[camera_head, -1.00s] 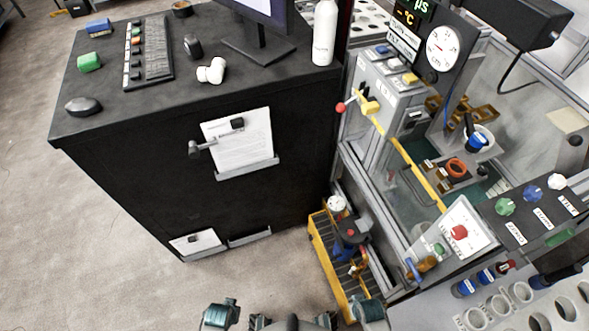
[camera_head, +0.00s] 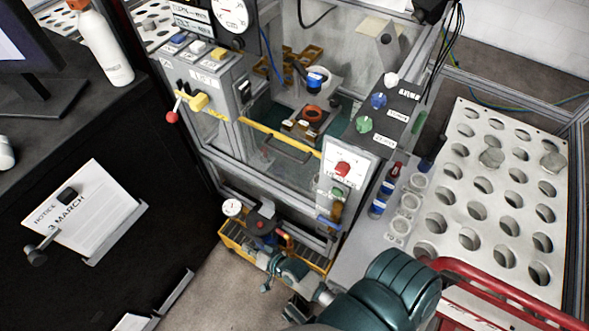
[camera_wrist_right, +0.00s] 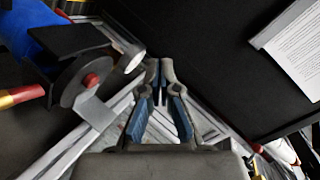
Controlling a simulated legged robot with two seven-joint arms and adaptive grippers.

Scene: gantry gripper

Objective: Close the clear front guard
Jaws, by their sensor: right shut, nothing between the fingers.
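The clear front guard (camera_head: 265,132) is a see-through panel with a yellow top bar and a grey handle (camera_head: 288,152), on the front of the metal-framed machine in the head view. The space above its bar shows open. My right gripper (camera_head: 266,262) is low in front of the machine, below and apart from the guard, partly lost against the yellow crate. In the right wrist view its fingers (camera_wrist_right: 161,68) are shut and empty, and the guard cannot be made out clearly. My left gripper is out of view.
The yellow crate (camera_head: 232,247) with a gauge and valve parts sits on the floor below the guard. A black cabinet (camera_head: 150,190) stands at left. A red-knobbed panel (camera_head: 343,172) is right of the guard, and a white holed rack (camera_head: 490,215) is farther right.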

